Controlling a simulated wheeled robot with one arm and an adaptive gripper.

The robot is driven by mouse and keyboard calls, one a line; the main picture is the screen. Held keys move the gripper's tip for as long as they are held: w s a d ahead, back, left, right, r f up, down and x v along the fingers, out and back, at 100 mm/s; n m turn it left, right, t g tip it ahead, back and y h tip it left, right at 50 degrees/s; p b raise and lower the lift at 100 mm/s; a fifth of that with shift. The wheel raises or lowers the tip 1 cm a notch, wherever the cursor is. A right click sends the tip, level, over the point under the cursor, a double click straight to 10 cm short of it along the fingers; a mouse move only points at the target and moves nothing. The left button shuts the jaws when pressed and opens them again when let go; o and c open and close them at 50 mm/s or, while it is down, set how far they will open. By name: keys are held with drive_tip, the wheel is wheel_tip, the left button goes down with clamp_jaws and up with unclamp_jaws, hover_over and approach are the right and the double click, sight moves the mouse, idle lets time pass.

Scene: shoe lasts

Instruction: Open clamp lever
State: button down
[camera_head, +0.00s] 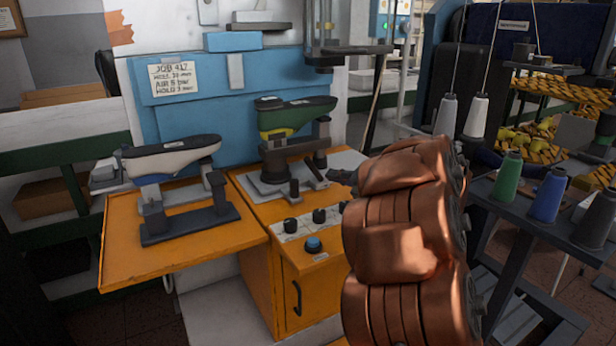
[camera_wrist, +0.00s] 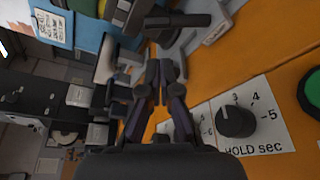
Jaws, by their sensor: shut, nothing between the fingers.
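A dark bar with a stubby end, which looks like the clamp lever (camera_head: 313,172), sits at the foot of the right fixture, which holds a green and yellow shoe last (camera_head: 290,114). In the wrist view a dark lever-like bar (camera_wrist: 182,20) shows just beyond my fingertips, apart from them as far as I can tell. My gripper (camera_wrist: 160,72) is shut and empty above the orange bench. In the head view only its dark tip (camera_head: 344,177) shows, to the right of the lever; my copper-coloured arm hides the rest.
A control panel (camera_head: 291,228) with black knobs and a blue button (camera_head: 313,244) lies in front of the fixture. In the wrist view a HOLD sec knob (camera_wrist: 235,120) is close to my fingers. A white last (camera_head: 172,157) stands left; thread cones (camera_head: 548,194) stand right.

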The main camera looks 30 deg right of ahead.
sight(314, 170)
drive_tip(key=shift+a, duration=0.1)
idle(0.3)
drive_tip(key=x, duration=1)
